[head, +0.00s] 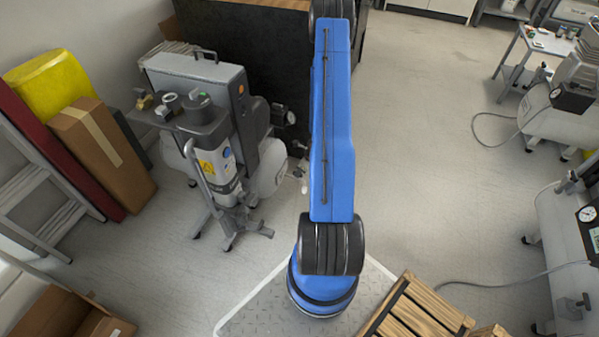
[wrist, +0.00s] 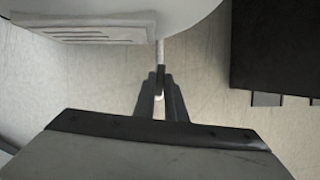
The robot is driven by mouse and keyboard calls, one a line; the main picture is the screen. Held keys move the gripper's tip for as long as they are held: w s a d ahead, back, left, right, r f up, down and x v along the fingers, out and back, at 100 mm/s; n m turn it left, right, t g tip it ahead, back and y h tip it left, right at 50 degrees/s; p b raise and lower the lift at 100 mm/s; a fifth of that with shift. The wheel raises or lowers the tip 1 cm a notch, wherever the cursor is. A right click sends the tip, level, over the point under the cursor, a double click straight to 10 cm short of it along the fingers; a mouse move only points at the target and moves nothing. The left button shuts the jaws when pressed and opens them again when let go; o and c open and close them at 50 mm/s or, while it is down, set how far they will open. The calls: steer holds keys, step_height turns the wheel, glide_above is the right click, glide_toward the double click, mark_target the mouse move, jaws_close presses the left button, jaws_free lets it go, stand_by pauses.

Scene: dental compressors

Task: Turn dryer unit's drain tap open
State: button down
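The dryer unit (head: 212,150) stands at left of centre in the head view, grey and upright, with a yellow warning label and dark feet. A white tank (head: 270,170) sits beside it. In the wrist view a pale rounded tank underside (wrist: 200,14) is at the top, with a thin light stem (wrist: 160,54) hanging from it. My gripper (wrist: 160,82) points at this stem, its dark fingers close on either side of the stem's lower end. A small pale tip shows between them. I cannot tell whether they touch it. The drain tap is not clearly identifiable.
A brown carton (head: 103,152), yellow bag (head: 52,82) and ladder (head: 38,190) stand at left. A wooden pallet (head: 418,310) is at lower right. Other compressors line the right side, with hoses on the floor. Open floor (head: 425,150) lies right of my arm.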

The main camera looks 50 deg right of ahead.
steer(key=shift+n+y, duration=0.3)
steer(key=shift+n, duration=0.3)
steer(key=c, duration=1.8)
jaws_free()
steer(key=v, duration=1.7)
steer(key=shift+r, duration=0.2)
steer(key=shift+d, duration=0.15)
